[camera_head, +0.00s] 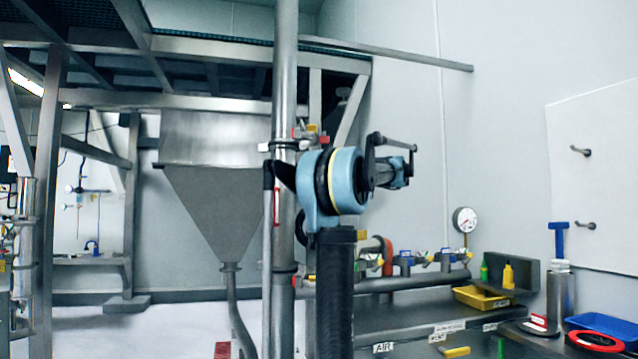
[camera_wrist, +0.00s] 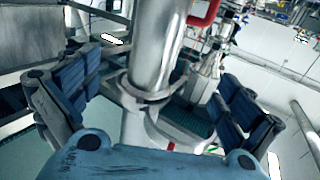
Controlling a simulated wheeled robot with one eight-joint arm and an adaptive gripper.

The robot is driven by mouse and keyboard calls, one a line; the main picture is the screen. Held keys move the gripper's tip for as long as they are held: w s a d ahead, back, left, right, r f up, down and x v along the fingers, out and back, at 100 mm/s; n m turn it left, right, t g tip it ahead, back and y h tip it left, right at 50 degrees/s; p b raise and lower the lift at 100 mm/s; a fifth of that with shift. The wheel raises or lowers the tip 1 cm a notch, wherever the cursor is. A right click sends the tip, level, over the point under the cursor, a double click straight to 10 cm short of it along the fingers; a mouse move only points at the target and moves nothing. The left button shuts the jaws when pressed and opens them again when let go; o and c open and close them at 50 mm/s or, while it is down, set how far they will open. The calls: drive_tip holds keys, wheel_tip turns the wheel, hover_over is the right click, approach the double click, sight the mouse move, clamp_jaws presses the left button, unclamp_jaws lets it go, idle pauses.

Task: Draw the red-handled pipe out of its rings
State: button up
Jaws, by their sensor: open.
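The red-handled pipe (camera_head: 285,75) is a tall, upright steel pipe left of my arm in the head view. Its red handle (camera_head: 276,207) shows on its side. A ring (camera_head: 285,145) surrounds it higher up and another ring (camera_head: 283,269) lower down. In the wrist view the steel pipe (camera_wrist: 155,45) rises between the spread fingers of my gripper (camera_wrist: 158,78). A collar (camera_wrist: 150,92) circles it there, and a red bent handle (camera_wrist: 206,12) shows near the top. My gripper is open, with a visible gap to each finger. My arm hides part of the pipe's surroundings in the head view.
A steel hopper (camera_head: 215,200) hangs behind the pipe on the left, under a raised platform frame (camera_head: 205,102). A bench (camera_head: 430,318) with valves, a yellow tray (camera_head: 481,297) and a gauge (camera_head: 465,219) stands to the right. A blue tray (camera_head: 610,325) lies farther right.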

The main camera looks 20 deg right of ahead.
sight(283, 177)
drive_tip(key=x, duration=1.7)
drive_tip(key=shift+w+a+r, duration=0.1)
drive_tip(key=shift+w+a, duration=0.05)
drive_tip(key=shift+w, duration=0.4)
drive_tip(key=c, duration=2.2)
drive_tip(key=shift+r, duration=0.15)
